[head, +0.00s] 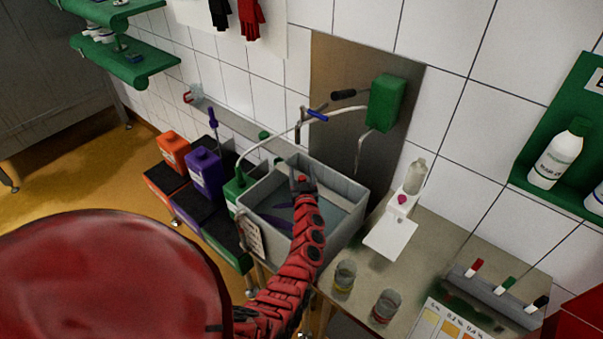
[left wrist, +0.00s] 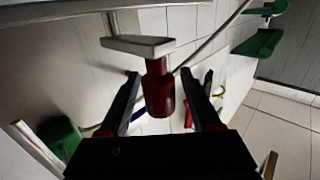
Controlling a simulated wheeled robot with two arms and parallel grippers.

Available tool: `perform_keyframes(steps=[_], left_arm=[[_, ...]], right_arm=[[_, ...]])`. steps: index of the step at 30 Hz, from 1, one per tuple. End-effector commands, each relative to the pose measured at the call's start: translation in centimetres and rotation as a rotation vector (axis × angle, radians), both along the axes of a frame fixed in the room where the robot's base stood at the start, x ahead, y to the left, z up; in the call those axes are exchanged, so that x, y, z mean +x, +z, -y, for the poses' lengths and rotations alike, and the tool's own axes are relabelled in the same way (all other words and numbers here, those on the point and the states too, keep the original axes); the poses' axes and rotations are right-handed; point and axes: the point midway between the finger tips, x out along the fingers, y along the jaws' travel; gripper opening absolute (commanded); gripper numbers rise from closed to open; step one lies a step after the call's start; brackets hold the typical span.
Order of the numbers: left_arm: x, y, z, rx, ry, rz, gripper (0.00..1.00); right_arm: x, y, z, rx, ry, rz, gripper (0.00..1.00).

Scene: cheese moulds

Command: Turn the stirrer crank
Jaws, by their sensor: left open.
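My left gripper (head: 303,180) is at the end of a red and black arm over the grey basin (head: 342,182) in the head view. In the left wrist view its two black fingers (left wrist: 160,78) stand apart. A dark red upright handle (left wrist: 158,90) sits between them, under a pale grey crank arm (left wrist: 138,46). The fingers are on both sides of the handle and do not look closed on it. In the head view the crank is mostly hidden by the gripper and too small to make out. My right gripper is not in view.
Orange (head: 174,150), purple (head: 205,172) and green (head: 236,188) canisters stand left of the basin. A green box (head: 386,102) hangs on the wall behind. Two glasses, one at the front (head: 386,305), stand on the counter to the right. A white bottle (head: 556,158) stands on a green shelf.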

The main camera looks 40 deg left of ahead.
Motion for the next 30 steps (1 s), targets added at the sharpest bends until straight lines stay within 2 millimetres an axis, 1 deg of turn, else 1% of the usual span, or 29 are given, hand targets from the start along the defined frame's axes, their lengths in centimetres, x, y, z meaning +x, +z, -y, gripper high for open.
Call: perform_keyframes(steps=[4,5,6,11,15,16,30], left_arm=[[-0.02,-0.02,0.01,0.0,0.0,0.0,0.64],[-0.02,-0.01,0.01,0.0,0.0,0.0,0.62],[-0.02,-0.01,0.02,0.0,0.0,0.0,0.55],[-0.04,-0.02,0.02,0.0,0.0,0.0,0.26],[-0.04,-0.02,0.02,0.0,0.0,0.0,0.01],[-0.04,-0.02,0.02,0.001,0.0,-0.001,0.0],[-0.04,-0.02,0.02,0.001,0.0,-0.001,0.0]], right_arm=[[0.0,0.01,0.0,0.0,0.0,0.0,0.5],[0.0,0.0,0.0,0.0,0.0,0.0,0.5],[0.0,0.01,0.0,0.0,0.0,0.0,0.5],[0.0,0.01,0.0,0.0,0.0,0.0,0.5],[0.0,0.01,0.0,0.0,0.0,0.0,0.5],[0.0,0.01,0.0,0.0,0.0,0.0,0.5],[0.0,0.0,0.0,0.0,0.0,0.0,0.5]])
